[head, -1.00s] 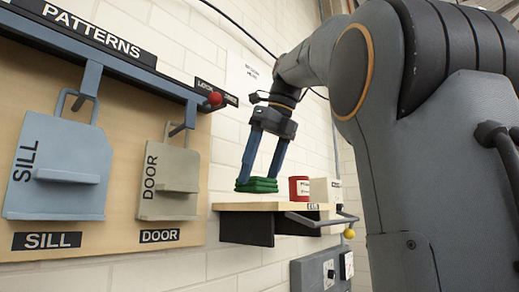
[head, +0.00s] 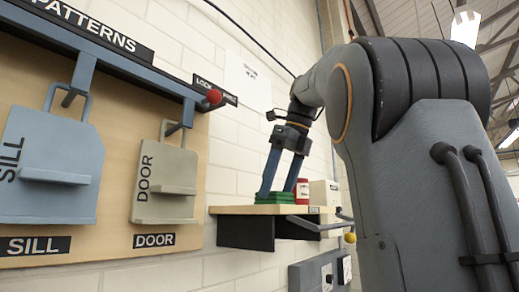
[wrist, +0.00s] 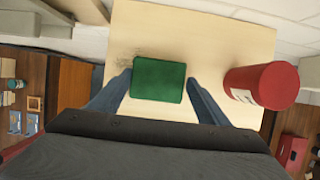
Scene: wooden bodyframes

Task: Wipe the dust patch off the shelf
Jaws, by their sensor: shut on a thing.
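My gripper (head: 282,186) is shut on a green pad (head: 274,198), its two blue fingers at either side of it. The pad is down at the top of the wooden shelf (head: 232,210), and it looks to be touching the board. In the wrist view the pad (wrist: 158,80) lies flat over the pale shelf board (wrist: 205,35). A faint greyish dust patch (wrist: 122,66) shows on the board just left of the pad; part of it may be hidden under the pad or finger.
A red can (wrist: 262,86) stands on the shelf close to the right of my gripper in the wrist view. A cream box (head: 323,193) stands beyond it. Pattern plates (head: 165,185) hang on the board at left.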

